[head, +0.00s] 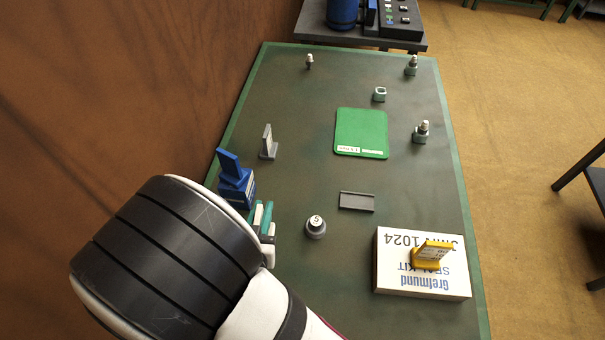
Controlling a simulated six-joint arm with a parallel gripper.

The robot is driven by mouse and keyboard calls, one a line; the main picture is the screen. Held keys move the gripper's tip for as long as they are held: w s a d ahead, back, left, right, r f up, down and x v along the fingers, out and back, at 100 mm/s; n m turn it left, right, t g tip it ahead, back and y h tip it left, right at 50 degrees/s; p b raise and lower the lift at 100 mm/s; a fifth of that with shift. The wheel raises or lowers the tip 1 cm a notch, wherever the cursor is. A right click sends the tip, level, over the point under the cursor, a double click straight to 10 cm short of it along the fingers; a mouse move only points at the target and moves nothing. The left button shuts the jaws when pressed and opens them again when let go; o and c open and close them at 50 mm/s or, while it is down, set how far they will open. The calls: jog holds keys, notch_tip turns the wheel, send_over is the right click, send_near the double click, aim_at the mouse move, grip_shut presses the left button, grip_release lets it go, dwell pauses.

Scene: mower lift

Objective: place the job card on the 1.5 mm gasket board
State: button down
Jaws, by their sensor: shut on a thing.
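The 1.5 mm gasket board (361,128) is a flat green sheet with white labels at its near edge, lying in the upper middle of the bench. Nothing lies on it. My gripper (263,212), with teal fingers, is low at the left of the bench, nearer than the board. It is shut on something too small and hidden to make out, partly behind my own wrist. I cannot pick out the job card for certain.
A blue stepped piece (237,186) stands just left of my gripper. A grey upright bracket (267,143) stands beyond it. A round weight (316,226) and a grey tray (357,201) are to the right. A yellow bracket (431,252) sits on the seal kit box (393,275). Small fittings stand near the far and right edges.

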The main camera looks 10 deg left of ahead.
jog(key=w+d+m+h, duration=0.2)
jog(key=w+d, duration=0.3)
jog(key=w, duration=0.5)
jog(key=w+d+m+h, duration=0.15)
jog(key=w+d, duration=0.35)
jog(key=w, duration=0.5)
jog(key=w+d+r+m+h, duration=0.1)
jog(key=w+d, duration=0.4)
jog(key=d, duration=0.6)
jog(key=w+d+r+m+h, duration=0.15)
jog(key=w+d, duration=0.35)
jog(key=d, duration=0.5)
jog(key=g, duration=0.1)
send_over(365, 139)
jog(key=shift+n, duration=0.4)
notch_tip(365, 139, down, 8)
jog(key=shift+s+d+r, duration=0.1)
jog(key=shift+s+r, duration=0.05)
notch_tip(365, 139, down, 3)
jog(key=shift+f, duration=0.45)
